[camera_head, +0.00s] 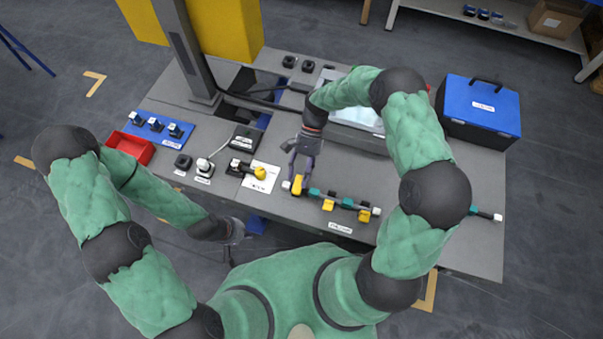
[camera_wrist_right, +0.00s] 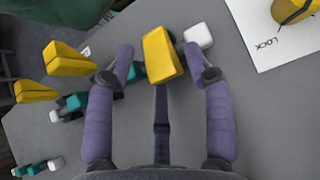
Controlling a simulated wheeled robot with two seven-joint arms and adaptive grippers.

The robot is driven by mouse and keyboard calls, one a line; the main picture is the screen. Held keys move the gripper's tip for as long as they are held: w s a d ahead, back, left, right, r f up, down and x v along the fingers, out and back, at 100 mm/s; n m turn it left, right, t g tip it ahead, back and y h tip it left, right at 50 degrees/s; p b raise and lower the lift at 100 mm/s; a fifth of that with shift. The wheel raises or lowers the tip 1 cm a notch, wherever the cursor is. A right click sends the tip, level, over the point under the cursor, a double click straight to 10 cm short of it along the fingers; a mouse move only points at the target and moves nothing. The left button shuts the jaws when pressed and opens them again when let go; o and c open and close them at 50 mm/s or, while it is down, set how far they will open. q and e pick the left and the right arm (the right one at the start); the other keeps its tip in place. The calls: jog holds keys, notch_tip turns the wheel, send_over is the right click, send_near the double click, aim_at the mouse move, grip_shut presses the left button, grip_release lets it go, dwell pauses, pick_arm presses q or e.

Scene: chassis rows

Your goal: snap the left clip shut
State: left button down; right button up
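A row of teal and dark clip bodies with white ends (camera_head: 316,194) lies along the front of the table. Its left clip has a yellow lever (camera_head: 298,185). In the right wrist view this yellow lever (camera_wrist_right: 161,54) is between my fingertips, with a gap on both sides. Two more yellow levers, the middle one (camera_head: 328,204) and the right one (camera_head: 364,215), stick out from the row. My right gripper (camera_head: 299,176) is open, pointing down over the left clip. I cannot tell how far its lever is tilted. My left gripper (camera_head: 238,232) hangs near the table's front edge, its fingers unclear.
A white card marked LOCK (camera_head: 262,180), with a yellow-ended part (camera_head: 260,172), lies left of the row. A red tray (camera_head: 134,148) and a blue mat (camera_head: 160,128) are further left. A blue-lidded case (camera_head: 480,105) stands at the back right.

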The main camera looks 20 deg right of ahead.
jog(key=shift+w+d+r, duration=0.15)
jog(key=shift+w+r, duration=0.3)
jog(key=shift+w, duration=0.3)
jog(key=v, duration=1)
jog(key=shift+d+r, duration=0.2)
jog(key=shift+r, duration=0.05)
jog(key=shift+s+r, duration=0.1)
jog(key=shift+s, duration=0.05)
